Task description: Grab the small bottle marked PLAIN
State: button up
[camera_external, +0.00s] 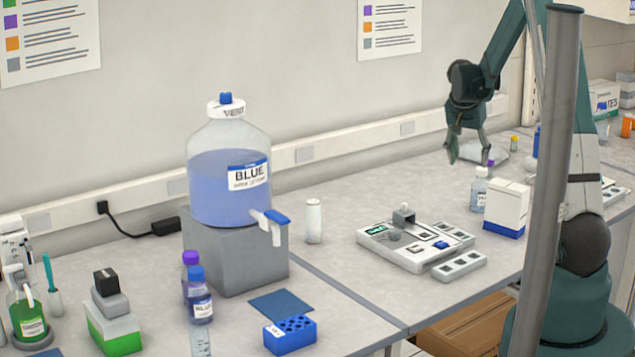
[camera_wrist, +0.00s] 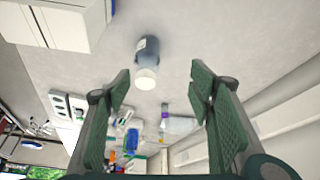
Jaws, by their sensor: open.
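A small clear bottle (camera_external: 479,190) stands upright on the bench, left of a white box with a blue base. It has a white label too small to read, so I cannot tell whether it says PLAIN. My gripper (camera_external: 468,155) hangs above and slightly left of it in the external view, fingers apart and empty. In the wrist view, a bottle with a pale round cap and blue-grey body (camera_wrist: 150,50) lies beyond the open fingers (camera_wrist: 163,85), between them and a little left of centre. Its label is also unreadable.
The white box (camera_external: 507,203) stands close to the small bottle. A white instrument (camera_external: 415,242) sits left of it on the bench. A large BLUE carboy (camera_external: 230,185) stands on a grey block further left. Bare bench lies between the instrument and the wall.

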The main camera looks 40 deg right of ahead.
aim_at(481, 169)
jog(key=shift+m+g, duration=0.3)
jog(key=shift+m, duration=0.4)
jog(key=d+f, duration=0.2)
jog(key=d, duration=0.1)
jog(key=d+f, duration=0.3)
jog(key=shift+s+f, duration=0.15)
jog(key=shift+f, duration=0.1)
jog(key=shift+x, duration=1.3)
jog(key=shift+d+f+p, duration=0.15)
jog(key=shift+p, duration=0.15)
jog(key=shift+p+x, duration=0.55)
jog(key=shift+x, duration=1.85)
jog(key=shift+d, duration=0.1)
jog(key=shift+c, duration=0.7)
jog(key=c, duration=1)
